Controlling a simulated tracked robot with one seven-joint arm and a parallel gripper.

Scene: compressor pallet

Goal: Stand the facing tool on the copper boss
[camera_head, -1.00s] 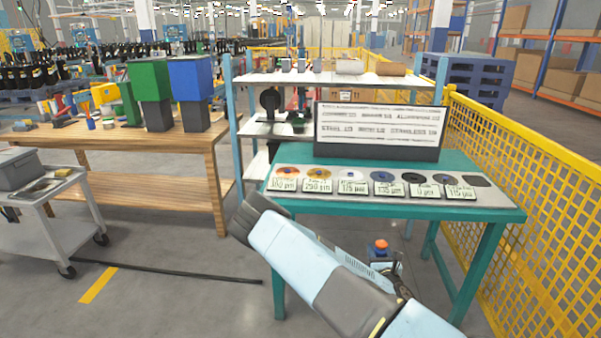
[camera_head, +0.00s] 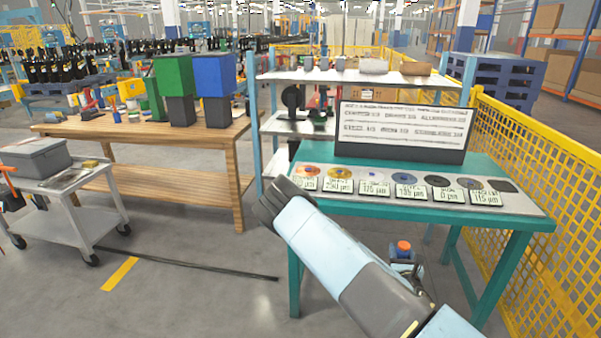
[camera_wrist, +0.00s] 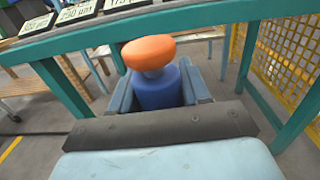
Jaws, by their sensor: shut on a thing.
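The facing tool, a blue cylinder with an orange knob on top, is held upright between the fingers of my gripper (camera_wrist: 157,90). The facing tool (camera_wrist: 150,55) fills the middle of the wrist view, and its orange knob also shows in the head view (camera_head: 403,246). My gripper is shut on its blue body. The tool is in front of the teal table, with its knob below the tabletop in the head view. The table bears a row of coloured round discs, one of them copper-orange (camera_head: 307,171), with label cards in front. I cannot tell which is the copper boss.
The teal table (camera_head: 330,209) carries a sign board (camera_head: 400,152) at its back. A yellow mesh fence (camera_head: 560,190) runs along the right. A wooden bench (camera_head: 215,150) and a grey cart (camera_head: 75,210) stand to the left. Floor between cart and table is open.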

